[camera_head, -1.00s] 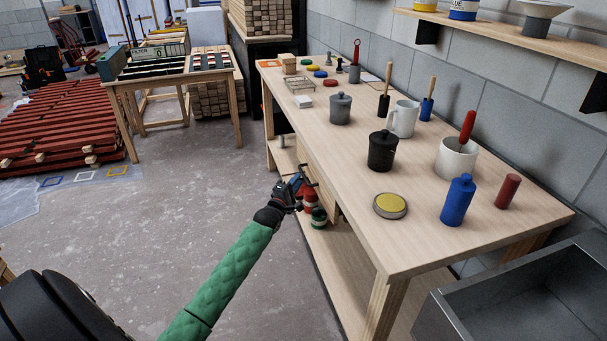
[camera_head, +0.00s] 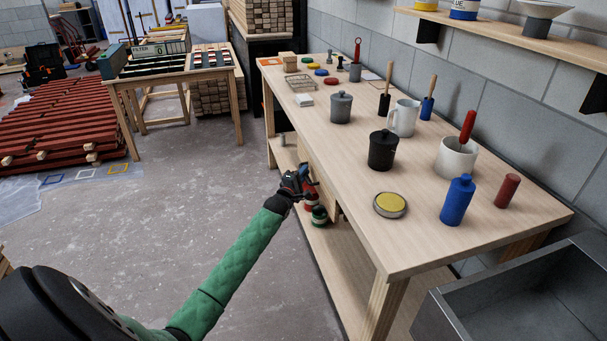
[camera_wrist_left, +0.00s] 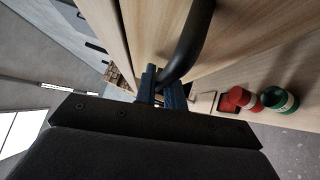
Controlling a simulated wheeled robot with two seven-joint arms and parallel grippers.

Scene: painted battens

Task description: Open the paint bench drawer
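The paint bench (camera_head: 340,168) runs along the wall at right in the head view. Its drawer (camera_head: 318,178) sits under the top on the near side, and its front looks flush with the bench. My left gripper (camera_head: 303,180) is at that front. In the left wrist view the dark curved drawer handle (camera_wrist_left: 187,48) runs down between the two blue fingertips (camera_wrist_left: 161,88). They stand close together on either side of it, shut on it. The pale wooden drawer front (camera_wrist_left: 240,30) fills the upper right there. My right gripper is not in view.
A red can (camera_wrist_left: 240,98) and a green can (camera_wrist_left: 278,99) stand on the bench's lower shelf. On top are a black pot (camera_head: 382,151), a yellow-lidded tin (camera_head: 390,205) and a blue bottle (camera_head: 458,200).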

